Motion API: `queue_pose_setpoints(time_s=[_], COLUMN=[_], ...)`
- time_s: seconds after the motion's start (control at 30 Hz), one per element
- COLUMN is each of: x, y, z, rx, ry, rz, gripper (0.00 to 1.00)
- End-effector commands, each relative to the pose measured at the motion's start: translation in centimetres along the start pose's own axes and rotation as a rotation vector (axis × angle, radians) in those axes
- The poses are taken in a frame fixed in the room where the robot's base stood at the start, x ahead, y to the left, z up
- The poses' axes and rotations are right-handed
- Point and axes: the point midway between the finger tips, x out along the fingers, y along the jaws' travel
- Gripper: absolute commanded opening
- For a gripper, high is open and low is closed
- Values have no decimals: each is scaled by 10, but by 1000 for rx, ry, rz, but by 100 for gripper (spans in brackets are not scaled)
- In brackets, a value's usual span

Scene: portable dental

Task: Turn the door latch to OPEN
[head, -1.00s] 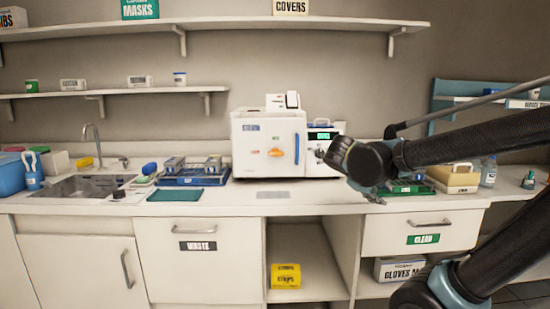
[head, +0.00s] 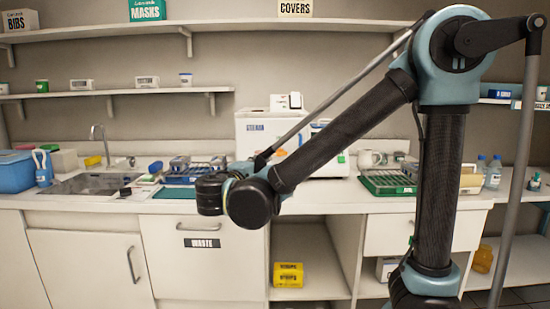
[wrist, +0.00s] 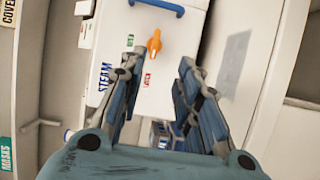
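The white steriliser (head: 250,131) stands on the counter, its front mostly hidden behind my arm in the head view. In the wrist view its door (wrist: 180,45) appears turned sideways. The orange latch (wrist: 154,44) lies lengthwise up and down in that picture, beyond the fingertips. A green label (wrist: 130,41) is left of the latch and a red label (wrist: 147,80) below it; their words are too small to read. A blue handle (wrist: 158,7) is at the top. My gripper (wrist: 160,72) is open and empty, apart from the latch. Its fingers are hidden in the head view.
A sink (head: 92,182) and blue tub (head: 15,171) are at the left of the counter. Instrument trays (head: 195,178) are left of the steriliser, and a green rack (head: 388,185) is right. Shelves run above. The counter front before the steriliser looks clear.

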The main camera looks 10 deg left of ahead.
Motion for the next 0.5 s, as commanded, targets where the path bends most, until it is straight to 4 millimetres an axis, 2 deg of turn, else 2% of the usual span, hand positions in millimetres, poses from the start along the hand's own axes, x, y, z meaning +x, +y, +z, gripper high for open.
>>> queue_pose_setpoints(time_s=[0.1, 0.2, 0.37, 0.5], x=[-11, -9, 7, 28], y=[1, 1, 1, 2], z=[-8, -10, -9, -9], rx=[7, 8, 8, 8], ry=[17, 20, 17, 16], rz=[21, 26, 26, 26], gripper=[31, 31, 31, 31])
